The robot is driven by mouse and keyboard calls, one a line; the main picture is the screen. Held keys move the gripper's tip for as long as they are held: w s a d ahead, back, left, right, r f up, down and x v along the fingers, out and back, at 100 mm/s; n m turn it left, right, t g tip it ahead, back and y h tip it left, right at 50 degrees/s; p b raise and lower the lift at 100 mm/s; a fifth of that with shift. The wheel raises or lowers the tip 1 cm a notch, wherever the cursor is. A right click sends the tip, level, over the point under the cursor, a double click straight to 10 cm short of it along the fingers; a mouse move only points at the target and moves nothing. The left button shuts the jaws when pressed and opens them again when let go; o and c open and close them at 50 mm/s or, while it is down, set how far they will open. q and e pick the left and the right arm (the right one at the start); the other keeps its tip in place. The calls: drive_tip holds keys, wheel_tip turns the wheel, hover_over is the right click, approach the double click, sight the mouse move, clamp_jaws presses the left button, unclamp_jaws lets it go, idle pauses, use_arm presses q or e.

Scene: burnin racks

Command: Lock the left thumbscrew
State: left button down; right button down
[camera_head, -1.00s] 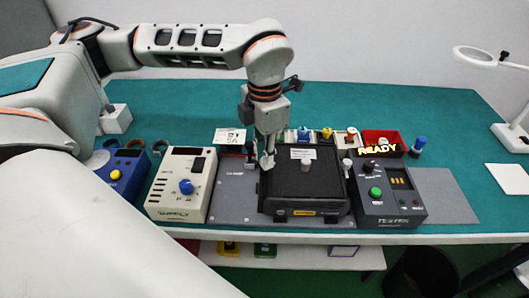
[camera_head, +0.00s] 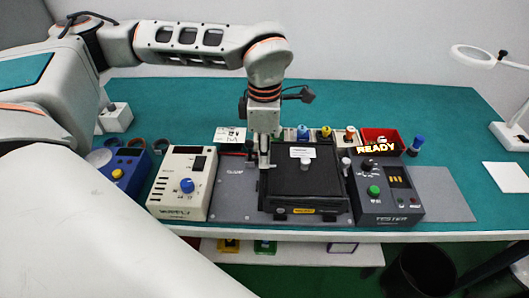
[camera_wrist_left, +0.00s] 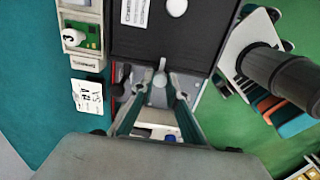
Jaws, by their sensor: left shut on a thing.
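The black box (camera_head: 300,187) with a white label and a small grey knob on its lid sits on a grey plate (camera_head: 232,205). My left gripper (camera_head: 265,164) points down at the box's left edge. In the left wrist view its two fingers (camera_wrist_left: 160,92) are shut around a small light-grey thumbscrew (camera_wrist_left: 160,76) beside the black box (camera_wrist_left: 205,45). The gripper mostly hides this left thumbscrew in the head view. A pale knob, apparently the right thumbscrew (camera_head: 346,163), stands at the box's right edge. My right gripper is not in view.
A cream supply unit (camera_head: 182,182) and a blue unit (camera_head: 124,172) stand left of the plate. Small coloured parts and a red bin (camera_head: 383,137) line the back.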

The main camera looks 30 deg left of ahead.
use_arm(q)
drive_tip(key=shift+r, duration=0.1)
drive_tip(key=c, duration=2)
unclamp_jaws()
drive_tip(key=shift+o, duration=0.2)
wheel_tip(320, 180, up, 12)
